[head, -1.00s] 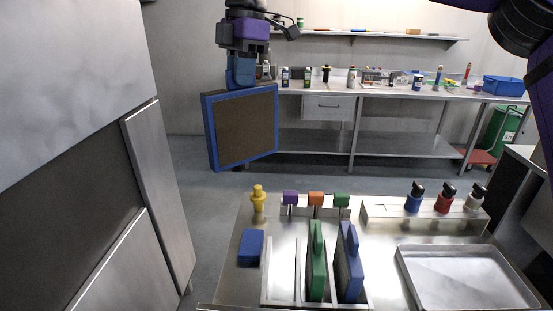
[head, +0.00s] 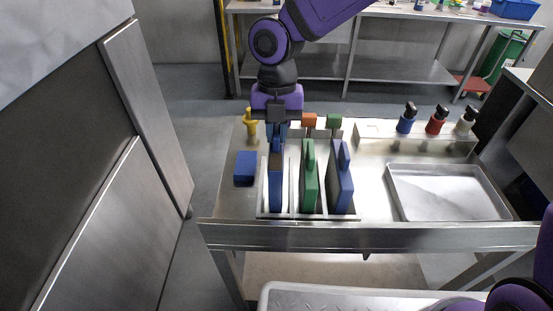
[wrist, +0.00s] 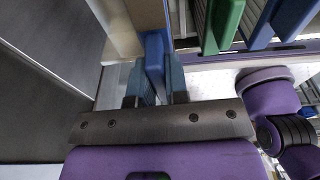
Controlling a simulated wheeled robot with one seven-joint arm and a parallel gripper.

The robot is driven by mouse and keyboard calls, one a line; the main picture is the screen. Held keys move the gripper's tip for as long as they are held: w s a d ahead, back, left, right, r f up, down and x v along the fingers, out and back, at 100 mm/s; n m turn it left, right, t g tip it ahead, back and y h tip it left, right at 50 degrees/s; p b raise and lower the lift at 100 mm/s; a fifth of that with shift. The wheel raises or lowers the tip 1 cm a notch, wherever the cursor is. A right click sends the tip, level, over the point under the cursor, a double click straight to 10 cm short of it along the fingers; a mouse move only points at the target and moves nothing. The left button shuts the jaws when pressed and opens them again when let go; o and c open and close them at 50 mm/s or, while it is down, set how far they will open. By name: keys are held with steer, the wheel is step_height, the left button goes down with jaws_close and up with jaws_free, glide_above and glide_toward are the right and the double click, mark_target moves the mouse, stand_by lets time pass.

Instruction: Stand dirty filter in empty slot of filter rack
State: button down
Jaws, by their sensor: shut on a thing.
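The dirty filter (head: 276,185), with a blue frame, stands upright and edge-on at the left slot of the metal filter rack (head: 325,217). Its lower edge is about level with those of the green filter (head: 309,185) and the blue filter (head: 341,188) in the rack. I cannot tell whether it rests on the slot floor. My gripper (head: 277,133) is above the dirty filter, shut on its blue tab. In the wrist view, the tab (wrist: 155,55) sits between my fingers (wrist: 155,85). The green filter (wrist: 222,20) is to its right.
A blue block (head: 244,168) and a yellow bottle (head: 251,125) are left of the rack. An empty metal tray (head: 450,214) lies on the right. Blue, red and white bottles (head: 437,122) stand behind it. A steel cabinet (head: 150,130) borders the left.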

steer(key=shift+f, duration=2.7)
steer(key=c, duration=1.1)
jaws_free()
steer(key=shift+f, duration=0.1)
steer(key=r, duration=0.4)
steer(key=w+r, duration=0.1)
steer(key=r, duration=0.7)
steer(key=shift+w+r, duration=0.1)
steer(key=shift+w, duration=0.25)
